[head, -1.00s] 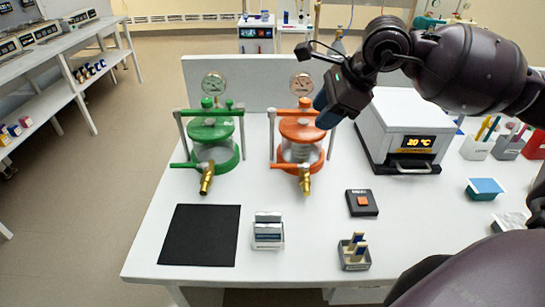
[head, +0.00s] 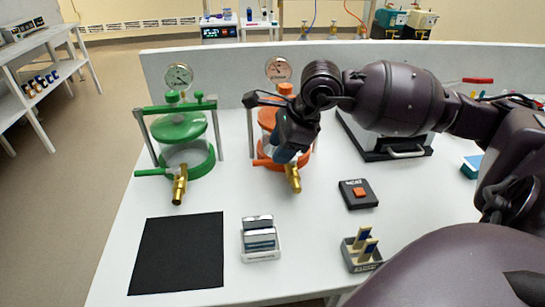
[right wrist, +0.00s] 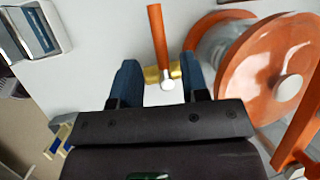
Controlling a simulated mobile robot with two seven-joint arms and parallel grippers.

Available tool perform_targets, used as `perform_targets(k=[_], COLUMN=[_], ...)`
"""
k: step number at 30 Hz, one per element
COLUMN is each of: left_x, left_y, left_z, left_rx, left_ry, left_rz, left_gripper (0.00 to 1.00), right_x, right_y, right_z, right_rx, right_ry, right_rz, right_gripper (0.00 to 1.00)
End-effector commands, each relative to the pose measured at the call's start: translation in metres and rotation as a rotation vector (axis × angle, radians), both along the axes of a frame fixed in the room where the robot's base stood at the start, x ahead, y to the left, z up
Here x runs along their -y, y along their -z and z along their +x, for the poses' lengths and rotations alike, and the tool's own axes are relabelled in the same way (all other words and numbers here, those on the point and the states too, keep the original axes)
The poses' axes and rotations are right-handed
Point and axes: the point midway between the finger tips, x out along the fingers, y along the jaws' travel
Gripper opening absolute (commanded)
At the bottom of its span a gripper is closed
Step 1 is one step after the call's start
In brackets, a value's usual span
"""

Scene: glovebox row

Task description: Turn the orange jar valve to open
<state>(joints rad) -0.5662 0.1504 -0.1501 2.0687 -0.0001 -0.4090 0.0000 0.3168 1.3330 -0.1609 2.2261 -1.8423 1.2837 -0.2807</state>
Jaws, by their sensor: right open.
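The orange jar (head: 268,118) stands on the white bench, partly hidden behind my right arm. Its brass valve (head: 293,178) sticks out at the front, and its orange handle (head: 264,163) points left. In the right wrist view the orange valve handle (right wrist: 157,35) extends up from the brass body (right wrist: 151,72), which has a pale round cap. My right gripper (head: 284,155) is over the valve. In the right wrist view its two blue fingers (right wrist: 162,82) are apart, with the valve's pivot end between or just beyond them; contact is unclear. My left gripper is out of view.
A green jar (head: 184,130) with a similar valve stands to the left. A black mat (head: 178,252), a slide holder (head: 260,240), a button box (head: 358,194) and a small grey rack (head: 361,252) lie in front. A white heater (head: 390,146) is behind my arm.

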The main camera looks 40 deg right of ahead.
Motion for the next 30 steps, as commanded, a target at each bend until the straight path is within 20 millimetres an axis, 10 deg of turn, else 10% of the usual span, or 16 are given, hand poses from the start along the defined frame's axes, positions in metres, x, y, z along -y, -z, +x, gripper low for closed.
perform_targets(k=[19,27,30], left_x=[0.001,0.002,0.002], left_y=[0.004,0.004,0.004], left_z=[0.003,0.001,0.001], left_rx=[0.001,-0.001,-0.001], left_ry=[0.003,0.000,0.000], left_rz=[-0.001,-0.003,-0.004], left_gripper=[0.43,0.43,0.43], right_x=[-0.008,-0.008,-0.008], right_y=[0.029,0.029,0.029], right_z=[0.012,0.011,0.011], right_rx=[0.001,0.001,0.001], right_ry=[-0.001,-0.001,-0.001], right_rz=[-0.001,-0.001,-0.001], right_gripper=[0.41,0.00,0.00])
